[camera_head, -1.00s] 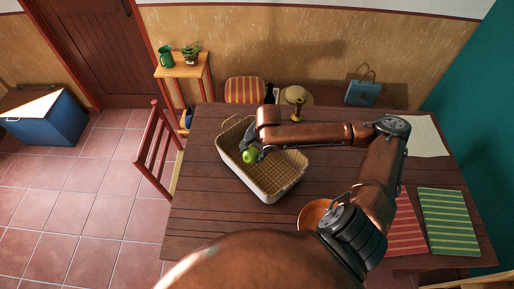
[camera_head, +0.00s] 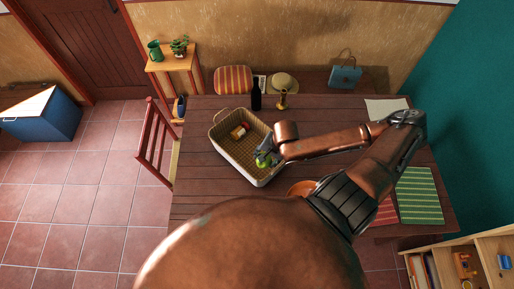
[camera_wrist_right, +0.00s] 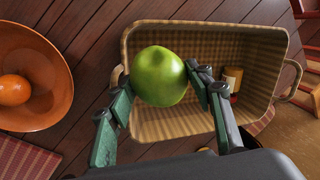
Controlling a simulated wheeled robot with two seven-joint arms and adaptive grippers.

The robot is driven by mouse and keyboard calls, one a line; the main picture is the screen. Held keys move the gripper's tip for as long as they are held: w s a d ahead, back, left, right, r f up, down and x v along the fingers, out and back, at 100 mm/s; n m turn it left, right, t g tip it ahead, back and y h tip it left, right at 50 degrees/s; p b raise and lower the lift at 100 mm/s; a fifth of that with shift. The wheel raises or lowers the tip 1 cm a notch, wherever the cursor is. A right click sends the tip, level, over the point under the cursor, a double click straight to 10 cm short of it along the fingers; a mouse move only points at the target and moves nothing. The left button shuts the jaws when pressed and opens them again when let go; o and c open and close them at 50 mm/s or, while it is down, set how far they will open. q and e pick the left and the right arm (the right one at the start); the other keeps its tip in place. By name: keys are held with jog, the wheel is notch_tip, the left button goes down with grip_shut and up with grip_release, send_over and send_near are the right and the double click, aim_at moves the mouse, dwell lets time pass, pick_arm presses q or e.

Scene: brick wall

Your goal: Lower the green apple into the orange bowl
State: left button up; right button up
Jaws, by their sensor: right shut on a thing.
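The green apple (camera_wrist_right: 160,76) is held between the fingers of my right gripper (camera_wrist_right: 160,88), over the wicker basket. The apple also shows in the head view (camera_head: 262,161), near the basket's front right side. My right gripper (camera_head: 264,156) is shut on it. The orange bowl (camera_wrist_right: 42,75) stands on the table beside the basket and holds an orange fruit (camera_wrist_right: 14,90). In the head view the bowl (camera_head: 301,187) is mostly hidden behind my right arm. My left gripper is not in view.
The wicker basket (camera_head: 226,158) holds a small jar or packet (camera_head: 239,130). A dark bottle (camera_head: 256,95) and a brass candlestick (camera_head: 283,99) stand at the table's back. Striped placemats (camera_head: 419,196) lie at right. A red chair (camera_head: 152,150) stands at left.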

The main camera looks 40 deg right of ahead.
jog(key=s+d+f+p, duration=0.1)
jog(key=s+p, duration=0.5)
jog(key=s, duration=0.5)
jog(key=s+d+f+p, duration=0.2)
jog(key=s+p, duration=0.4)
jog(key=s, duration=0.6)
jog(key=shift+s+d, duration=0.2)
jog(key=shift+f, duration=0.1)
notch_tip(320, 180, down, 6)
jog(key=b, duration=0.1)
jog(key=shift+f+b, duration=0.25)
jog(key=shift+b, duration=0.15)
dwell(0.4)
jog(key=shift+f+b, duration=0.7)
jog(key=shift+f, duration=0.9)
dwell(1.1)
